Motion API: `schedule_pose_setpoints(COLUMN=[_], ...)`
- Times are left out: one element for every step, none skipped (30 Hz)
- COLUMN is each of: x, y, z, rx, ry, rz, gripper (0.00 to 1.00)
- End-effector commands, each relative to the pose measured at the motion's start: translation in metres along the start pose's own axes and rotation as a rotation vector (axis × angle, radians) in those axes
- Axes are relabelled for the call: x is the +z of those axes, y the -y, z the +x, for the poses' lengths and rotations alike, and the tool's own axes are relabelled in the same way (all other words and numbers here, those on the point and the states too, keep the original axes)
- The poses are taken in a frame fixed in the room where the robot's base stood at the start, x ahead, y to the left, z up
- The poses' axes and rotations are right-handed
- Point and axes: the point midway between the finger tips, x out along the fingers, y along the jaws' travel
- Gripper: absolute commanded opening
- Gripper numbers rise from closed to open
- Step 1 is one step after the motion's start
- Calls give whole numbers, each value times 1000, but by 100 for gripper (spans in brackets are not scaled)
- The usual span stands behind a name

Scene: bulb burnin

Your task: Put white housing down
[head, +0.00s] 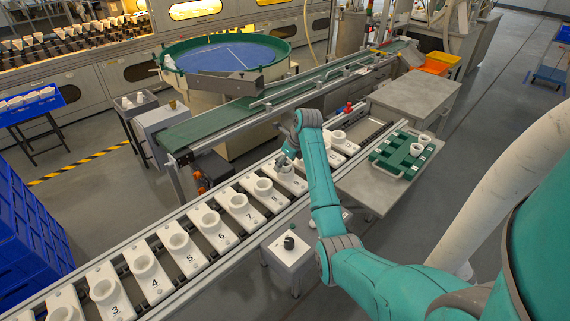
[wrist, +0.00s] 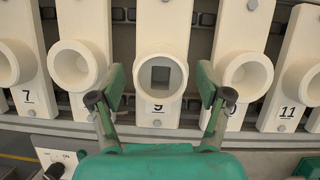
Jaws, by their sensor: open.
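A white housing (wrist: 161,77), round with a square grey recess inside, sits upright on the white carrier plate numbered 9 (wrist: 160,20) in the wrist view. My gripper (wrist: 160,98) is open, with one dark-tipped finger on each side of this housing and nothing held. The fingertips show slightly nearer the camera than the housing's middle; I cannot tell whether either touches it. In the head view my gripper (head: 284,160) is over the carrier line, and the arm partly hides that spot.
Neighbouring carriers (head: 146,268) with similar white cups stand close on both sides along the conveyor. A green tray (head: 390,156) with white cups (head: 416,149) lies on a table to the right. A control box with a black knob (head: 289,242) stands in front of the line.

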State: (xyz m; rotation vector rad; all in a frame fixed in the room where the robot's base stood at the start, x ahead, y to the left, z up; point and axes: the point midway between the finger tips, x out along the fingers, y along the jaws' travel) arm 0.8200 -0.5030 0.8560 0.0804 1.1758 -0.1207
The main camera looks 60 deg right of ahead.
Motion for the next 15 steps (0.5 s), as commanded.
schedule_pose_setpoints(x=[0, 0, 0, 0, 1, 1, 0, 1, 1, 1, 1, 1, 0, 0, 0], y=[1, 1, 1, 1, 1, 1, 1, 1, 1, 1, 1, 1, 1, 1, 1], z=[-7, -12, -19, -25, -31, -39, -46, -52, -60, -66, -72, -79, -84, -88, -94], rx=[-2, -3, -3, -3, -3, -3, -3, -3, -3, -4, -3, -4, -3, -3, -3], ry=[2, 3, 3, 4, 4, 4, 4, 4, 4, 4, 3, 4, 3, 2, 2], rz=[0, 0, 0, 0, 0, 0, -1, -1, -1, -1, -1, -1, 0, 0, 0], gripper=[77, 77, 77, 77, 77, 77, 77, 77, 77, 77, 77, 77, 77, 77, 77])
